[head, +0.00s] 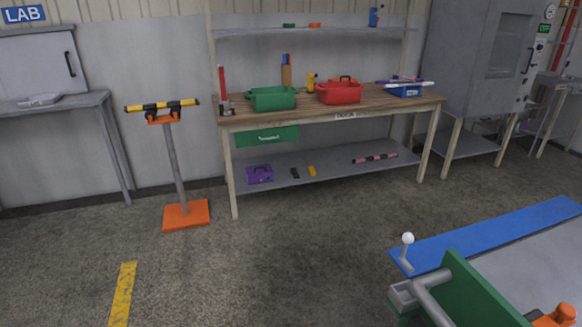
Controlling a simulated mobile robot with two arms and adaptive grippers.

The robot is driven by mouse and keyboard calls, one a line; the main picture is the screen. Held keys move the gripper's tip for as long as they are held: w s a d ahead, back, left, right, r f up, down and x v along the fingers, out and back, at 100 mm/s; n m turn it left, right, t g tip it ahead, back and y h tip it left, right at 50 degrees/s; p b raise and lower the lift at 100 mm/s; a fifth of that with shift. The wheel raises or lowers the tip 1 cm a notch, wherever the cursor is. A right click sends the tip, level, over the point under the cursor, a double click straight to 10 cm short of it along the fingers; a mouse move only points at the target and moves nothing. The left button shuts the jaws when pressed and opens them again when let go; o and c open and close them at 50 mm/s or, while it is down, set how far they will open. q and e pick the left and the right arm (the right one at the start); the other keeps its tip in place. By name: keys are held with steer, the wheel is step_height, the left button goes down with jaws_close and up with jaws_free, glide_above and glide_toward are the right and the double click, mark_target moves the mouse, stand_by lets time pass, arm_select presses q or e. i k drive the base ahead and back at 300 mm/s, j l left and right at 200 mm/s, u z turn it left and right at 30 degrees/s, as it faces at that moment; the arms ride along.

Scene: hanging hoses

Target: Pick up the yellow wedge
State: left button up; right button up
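I cannot single out the yellow wedge with certainty. A small yellow piece (312,171) lies on the lower shelf of the workbench, right of a small dark item; it is too small to tell its shape. Another small yellow object (310,82) stands upright on the bench top, between the green bin and the red toolbox. Neither gripper is in view.
The wooden workbench (366,104) holds a green bin (272,98) and a red toolbox (340,93). A purple box (259,174) is on its lower shelf (335,166). An orange-based stand (186,215) is left. Green and blue equipment fills the lower right. Floor before the bench is clear.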

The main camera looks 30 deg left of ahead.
mark_target(311, 169)
steer(key=i+j+u, duration=0.15)
steer(key=i+j, duration=0.4)
steer(key=i+j+u, duration=0.15)
steer(key=i+j, duration=0.45)
steer(key=i+j+u, duration=0.15)
steer(key=i+j, duration=0.45)
steer(key=i+j+u, duration=0.15)
steer(key=i+j, duration=0.3)
steer(key=i, duration=0.15)
steer(key=i+l+u, duration=0.1)
steer(key=u, duration=0.55)
